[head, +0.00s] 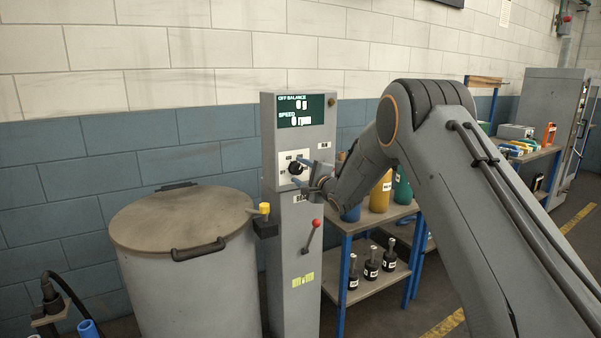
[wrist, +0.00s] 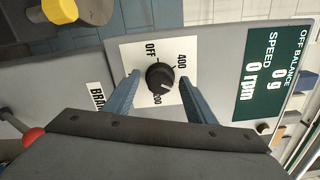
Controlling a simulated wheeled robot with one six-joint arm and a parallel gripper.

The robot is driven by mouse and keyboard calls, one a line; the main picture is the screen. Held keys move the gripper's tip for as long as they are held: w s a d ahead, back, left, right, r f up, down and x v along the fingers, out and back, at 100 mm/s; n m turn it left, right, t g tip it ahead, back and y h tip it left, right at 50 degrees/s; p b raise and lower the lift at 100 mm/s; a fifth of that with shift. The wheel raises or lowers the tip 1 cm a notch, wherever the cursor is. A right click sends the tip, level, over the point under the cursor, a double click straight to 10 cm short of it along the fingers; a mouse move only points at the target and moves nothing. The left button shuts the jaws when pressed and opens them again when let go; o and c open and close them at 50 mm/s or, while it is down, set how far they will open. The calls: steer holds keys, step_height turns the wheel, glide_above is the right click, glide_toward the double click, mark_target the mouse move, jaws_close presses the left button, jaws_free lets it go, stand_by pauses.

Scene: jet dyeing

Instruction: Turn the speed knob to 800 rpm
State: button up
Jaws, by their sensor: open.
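The speed knob (wrist: 160,77) is black and round, on a white dial plate (wrist: 182,50) with the labels OFF, 400 and a partly hidden one ending in 00. A light mark shows on the knob, but I cannot tell which label it points at. The knob also shows small in the head view (head: 295,168). My gripper (wrist: 159,82) is open, with one blue-grey finger on each side of the knob and small gaps between. The green display (wrist: 272,70) reads speed 0 rpm and off balance 0 g; it also shows in the head view (head: 301,110).
The grey control post (head: 295,235) carries a red-tipped lever (head: 311,235) below the knob. A lidded grey drum (head: 185,260) stands left, with a yellow-topped part (head: 265,208) between. A shelf (head: 385,270) with bottles stands right, partly behind my arm.

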steer(key=b+v, duration=0.1)
steer(key=v, duration=0.6)
steer(key=shift+d, duration=0.15)
steer(key=s+d+f+n+g+h, duration=0.3)
steer(key=s+d+f+h, duration=0.1)
steer(key=s+d, duration=0.5)
steer(key=s+d+f+n+g+h, duration=0.3)
steer(key=s+d+f+h, duration=0.2)
steer(key=s+d, duration=0.4)
steer(key=s+d+f+n+g, duration=0.1)
steer(key=s+n+g, duration=0.1)
steer(key=s, duration=0.9)
steer(key=s+d+f+n+g, duration=0.2)
steer(key=s+n+g, duration=0.1)
steer(key=s, duration=0.8)
steer(key=s+d+f+n+g+h, duration=0.1)
steer(key=s+d+n+g, duration=0.1)
steer(key=s, duration=0.9)
steer(key=shift+s+f+n+g, duration=0.35)
steer(key=shift+n+g, duration=0.25)
steer(key=shift+g, duration=0.3)
steer(key=shift+w, duration=0.1)
